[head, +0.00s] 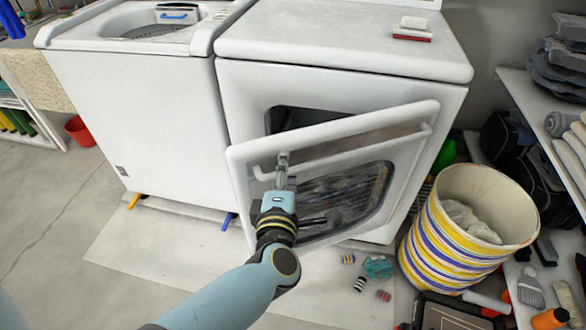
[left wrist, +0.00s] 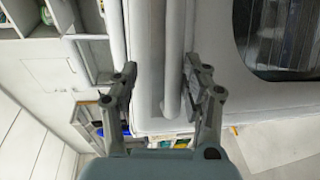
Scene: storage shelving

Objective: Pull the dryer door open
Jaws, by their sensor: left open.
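The white dryer (head: 345,75) stands right of the washer. Its door (head: 240,190) is ajar, swung out from the left side, with a dark gap to the drum opening behind its top edge. The door has a dark oval window (head: 345,198) and a pale bar handle (head: 345,150). My left gripper (head: 283,160) is at the left part of the door, by the handle's end. In the left wrist view, its open fingers (left wrist: 162,75) stand on either side of the door edge and a pale bar (left wrist: 173,70). I cannot tell whether they touch it. My right gripper is out of view.
The washer (head: 140,110) stands close on the left. A striped basket (head: 425,240) with cloth is just right of the door, with small items (head: 378,267) on the floor beside it. Shelving (head: 530,100) is at the right. The floor (head: 60,220) at left is mostly clear.

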